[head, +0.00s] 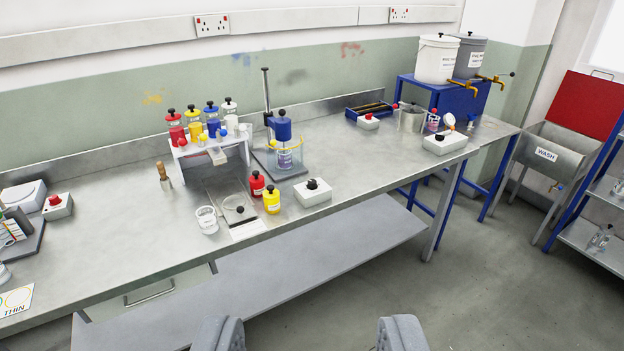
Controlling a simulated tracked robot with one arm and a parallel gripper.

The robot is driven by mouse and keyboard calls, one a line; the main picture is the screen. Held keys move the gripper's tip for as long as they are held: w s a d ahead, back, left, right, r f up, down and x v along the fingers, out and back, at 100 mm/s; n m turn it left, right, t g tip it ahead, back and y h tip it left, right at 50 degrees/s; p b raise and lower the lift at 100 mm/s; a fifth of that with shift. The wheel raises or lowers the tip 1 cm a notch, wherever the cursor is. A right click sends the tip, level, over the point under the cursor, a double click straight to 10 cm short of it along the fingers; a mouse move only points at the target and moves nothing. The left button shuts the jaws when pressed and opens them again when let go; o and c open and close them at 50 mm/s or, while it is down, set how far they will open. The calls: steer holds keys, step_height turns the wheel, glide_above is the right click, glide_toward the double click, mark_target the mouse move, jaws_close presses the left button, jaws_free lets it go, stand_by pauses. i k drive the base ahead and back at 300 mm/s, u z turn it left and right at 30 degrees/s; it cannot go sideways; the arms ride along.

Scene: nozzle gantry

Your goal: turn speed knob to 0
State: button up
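A white box (313,195) with a black knob (312,184) on top sits near the front edge of the steel bench, right of a yellow bottle. A stirrer (282,130) with a blue head stands just behind it over a clear jar (287,158). A second white box (444,144) with a black knob (440,137) sits further right. No speed label or dial setting is readable on either. My gripper (309,334) is open and empty at the bottom of the view, its two fingers wide apart, well short of the bench and both knobs.
Red (257,184) and yellow (271,200) bottles and a glass beaker (207,220) stand left of the nearer box. A white bottle rack (213,150) is further back. A lower shelf (260,282) runs beneath the bench. Open floor (500,285) lies at right.

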mark_target(311, 185)
steer(key=u, duration=0.45)
steer(key=i, duration=1.05)
steer(key=u, duration=0.3)
steer(key=i, duration=1.55)
steer(key=z, duration=0.5)
